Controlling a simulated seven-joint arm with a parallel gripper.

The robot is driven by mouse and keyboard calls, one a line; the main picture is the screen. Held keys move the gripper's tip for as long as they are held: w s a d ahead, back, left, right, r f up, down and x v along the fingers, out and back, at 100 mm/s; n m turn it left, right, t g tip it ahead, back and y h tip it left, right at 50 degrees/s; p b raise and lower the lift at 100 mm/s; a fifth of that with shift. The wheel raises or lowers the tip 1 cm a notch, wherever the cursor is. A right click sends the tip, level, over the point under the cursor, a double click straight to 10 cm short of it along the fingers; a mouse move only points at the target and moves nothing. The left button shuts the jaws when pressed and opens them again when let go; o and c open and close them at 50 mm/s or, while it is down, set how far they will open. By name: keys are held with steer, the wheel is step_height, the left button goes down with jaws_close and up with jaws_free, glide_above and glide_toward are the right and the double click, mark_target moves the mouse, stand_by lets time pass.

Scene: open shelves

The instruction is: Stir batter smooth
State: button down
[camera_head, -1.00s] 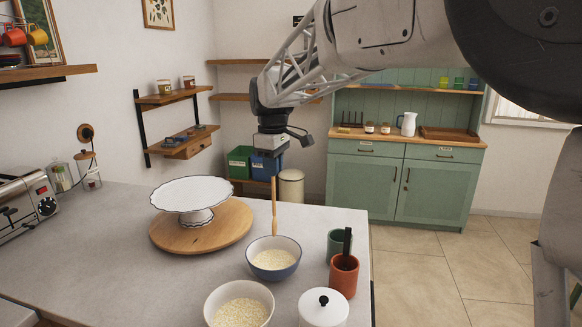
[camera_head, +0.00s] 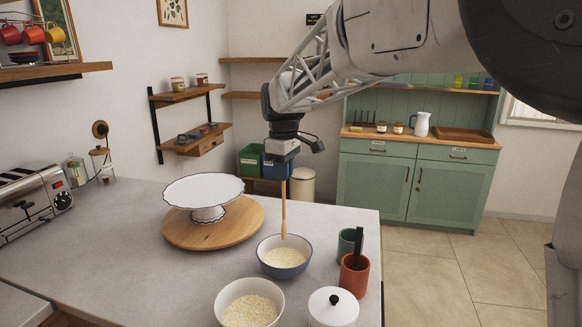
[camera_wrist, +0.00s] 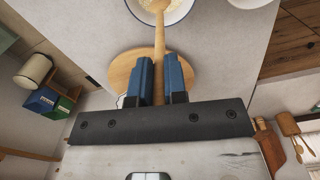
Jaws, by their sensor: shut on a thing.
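My gripper (camera_head: 283,177) is shut on a wooden spoon (camera_head: 284,212), which hangs nearly upright with its head down. In the head view the spoon's lower end overlaps the far rim of a blue bowl (camera_head: 285,271) holding pale, lumpy-looking contents. The wrist view also shows the spoon (camera_wrist: 159,40) between the blue finger pads, its head overlapping the bowl's contents. I cannot tell whether the head touches them. A second, whitish bowl (camera_head: 223,308) with similar pale contents stands nearer the front.
A white cake stand (camera_head: 203,190) on a round wooden board (camera_head: 180,238) stands left of the blue bowl. A green cup (camera_head: 346,246), a terracotta pot (camera_head: 354,280) with a dark utensil and a white lidded jar (camera_head: 333,311) stand to the right.

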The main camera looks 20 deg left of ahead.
mark_target(284, 218)
steer(key=shift+f, duration=5.1)
steer(key=shift+w, duration=0.15)
